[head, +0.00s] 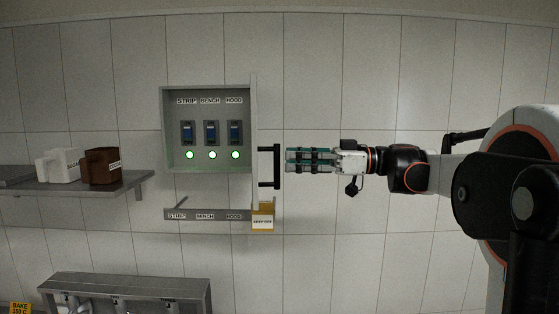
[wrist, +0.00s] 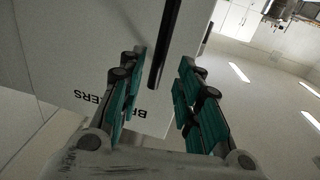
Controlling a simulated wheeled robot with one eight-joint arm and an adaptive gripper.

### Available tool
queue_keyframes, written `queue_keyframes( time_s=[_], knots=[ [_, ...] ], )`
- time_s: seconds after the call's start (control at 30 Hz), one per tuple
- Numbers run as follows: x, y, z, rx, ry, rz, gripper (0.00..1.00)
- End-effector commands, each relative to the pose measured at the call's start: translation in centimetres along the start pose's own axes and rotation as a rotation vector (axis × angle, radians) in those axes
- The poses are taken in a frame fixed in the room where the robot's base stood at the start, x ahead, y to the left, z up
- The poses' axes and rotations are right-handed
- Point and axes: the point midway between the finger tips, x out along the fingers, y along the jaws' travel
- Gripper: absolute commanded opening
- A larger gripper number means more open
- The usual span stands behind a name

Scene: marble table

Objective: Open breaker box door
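The grey breaker box (head: 165,130) is on the tiled wall in the head view, its inside showing three blue switches and three lit green lights. Its door (head: 254,120) stands swung out at the right side, seen nearly edge-on. The black bar handle (head: 277,166) sticks out to the right from the door. In the wrist view the pale door face (wrist: 85,45) carries upside-down lettering, partly hidden by a finger. The handle (wrist: 165,45) lies between the fingertips in that picture. My gripper (head: 289,160) is open and empty, just right of the handle with a small gap.
A labelled rail (head: 205,214) and a yellow tagged block (head: 263,217) sit below the box. A shelf (head: 60,187) at left holds a white mug (head: 57,165) and a brown mug (head: 101,166). A grey unit (head: 130,283) stands lower down. The wall right of the door is bare.

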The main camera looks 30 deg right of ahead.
Motion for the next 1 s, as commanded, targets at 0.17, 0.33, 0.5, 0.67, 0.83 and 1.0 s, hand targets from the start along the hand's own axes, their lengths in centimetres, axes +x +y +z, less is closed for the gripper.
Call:
queue_keyframes(
  time_s=[0.17,0.33,0.5,0.67,0.83,1.0],
  knots=[
    [-3.6,0.1,0.0,0.0,0.0,0.003,0.32],
    [-5.6,0.0,0.0,0.0,-0.001,0.001,0.32],
    [-6.3,0.0,0.1,0.0,-0.001,-0.001,0.32],
    [-6.4,0.0,0.1,0.0,-0.001,-0.001,0.32],
    [-6.3,0.0,0.1,0.0,-0.001,-0.001,0.32],
    [-6.3,0.0,0.1,0.001,-0.001,-0.001,0.32]
  ],
)
